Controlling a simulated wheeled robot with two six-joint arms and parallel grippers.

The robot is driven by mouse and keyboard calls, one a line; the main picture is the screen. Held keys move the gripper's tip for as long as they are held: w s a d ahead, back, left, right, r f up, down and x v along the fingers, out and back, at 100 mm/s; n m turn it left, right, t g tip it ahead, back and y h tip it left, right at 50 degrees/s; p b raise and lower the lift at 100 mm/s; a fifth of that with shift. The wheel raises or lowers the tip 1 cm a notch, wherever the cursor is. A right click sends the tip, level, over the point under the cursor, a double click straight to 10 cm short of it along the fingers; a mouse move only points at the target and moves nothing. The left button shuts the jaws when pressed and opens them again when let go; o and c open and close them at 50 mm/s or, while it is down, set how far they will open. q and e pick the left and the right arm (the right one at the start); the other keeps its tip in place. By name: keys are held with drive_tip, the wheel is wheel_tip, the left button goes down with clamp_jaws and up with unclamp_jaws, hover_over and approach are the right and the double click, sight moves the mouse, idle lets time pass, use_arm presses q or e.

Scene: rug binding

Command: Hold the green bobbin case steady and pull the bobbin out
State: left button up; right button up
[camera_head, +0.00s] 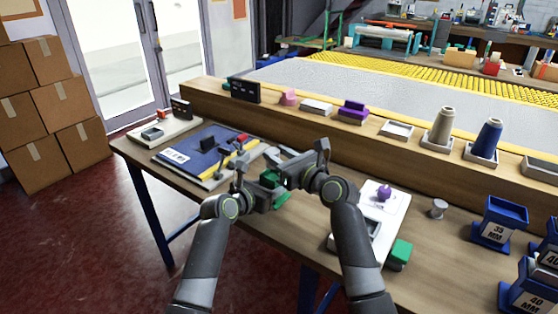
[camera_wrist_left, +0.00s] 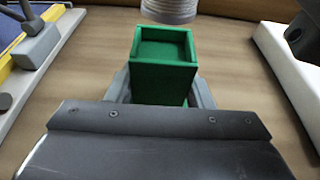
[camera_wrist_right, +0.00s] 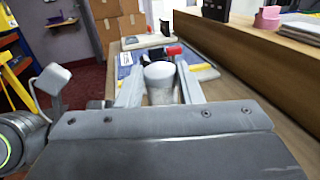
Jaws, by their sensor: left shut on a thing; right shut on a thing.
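The green bobbin case (camera_wrist_left: 163,65) stands upright between the fingers of my left gripper (camera_wrist_left: 160,92), which is shut on it. Its open top shows a square recess that looks empty. The case also shows in the head view (camera_head: 270,177), partly hidden by my grippers. My right gripper (camera_wrist_right: 158,88) is shut on a pale grey cylindrical bobbin (camera_wrist_right: 160,73). The bobbin's lower end also shows at the top of the left wrist view (camera_wrist_left: 168,10), above and beyond the case. It appears clear of the recess.
A blue board (camera_head: 205,150) with small levers lies left of my grippers. A white tray with a purple knob (camera_head: 383,193) and a green block (camera_head: 400,250) are at right. A small metal spool (camera_head: 438,207) stands farther right. A raised wooden ledge (camera_head: 330,118) runs behind.

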drive_tip(key=shift+r, duration=2.3)
use_arm(q)
drive_tip(key=o, duration=1.2)
